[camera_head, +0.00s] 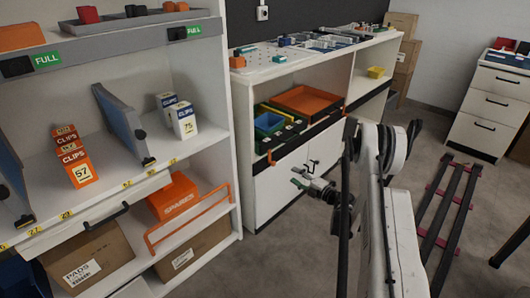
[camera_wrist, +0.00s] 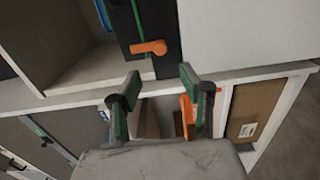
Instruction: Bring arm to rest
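My arm (camera_head: 385,195) rises at the right of centre in the head view and bends back down to my gripper. My gripper (camera_head: 300,178) hangs in the air in front of the white cabinet doors (camera_head: 283,188), to the right of the shelf unit. In the wrist view its two green-and-grey fingers (camera_wrist: 159,82) are spread apart. No object shows held between them. Behind them lie a white shelf edge (camera_wrist: 232,76) and an orange handle (camera_wrist: 150,47); I cannot tell how far off they are.
The shelf unit (camera_head: 228,190) at left holds orange CLIPS boxes (camera_head: 75,160), white boxes and cartons. A workbench (camera_head: 325,56) with trays stands behind my gripper. Dark rails with red crosspieces (camera_head: 450,205) lie on the floor at right, before a white drawer unit (camera_head: 492,105).

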